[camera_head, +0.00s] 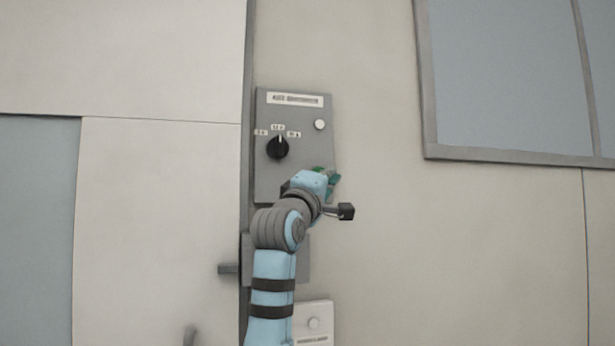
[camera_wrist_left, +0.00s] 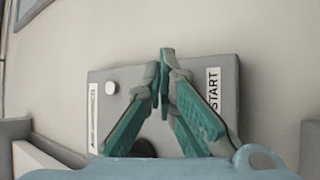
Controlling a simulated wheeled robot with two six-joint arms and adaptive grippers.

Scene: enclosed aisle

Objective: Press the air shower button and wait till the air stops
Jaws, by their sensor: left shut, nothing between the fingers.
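A grey control panel (camera_head: 305,160) is fixed to the wall, with a title strip (camera_head: 296,100), a black rotary knob (camera_head: 278,147) and a small round white button (camera_head: 319,124). My left gripper (camera_head: 332,174) is at the panel's lower right, mostly hidden behind my wrist. In the left wrist view, its teal fingers (camera_wrist_left: 164,65) are shut and empty in front of the panel (camera_wrist_left: 197,68). A START label (camera_wrist_left: 213,90) shows just right of them and the white button (camera_wrist_left: 110,88) to their left. I see no button by the START label. Contact cannot be told. My right gripper is not in view.
A second, lighter panel with a round button (camera_head: 313,323) is lower on the wall, partly behind my arm. A grey handle (camera_head: 228,268) sticks out left of my arm. A window (camera_head: 510,75) is at upper right. The wall right of the panel is clear.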

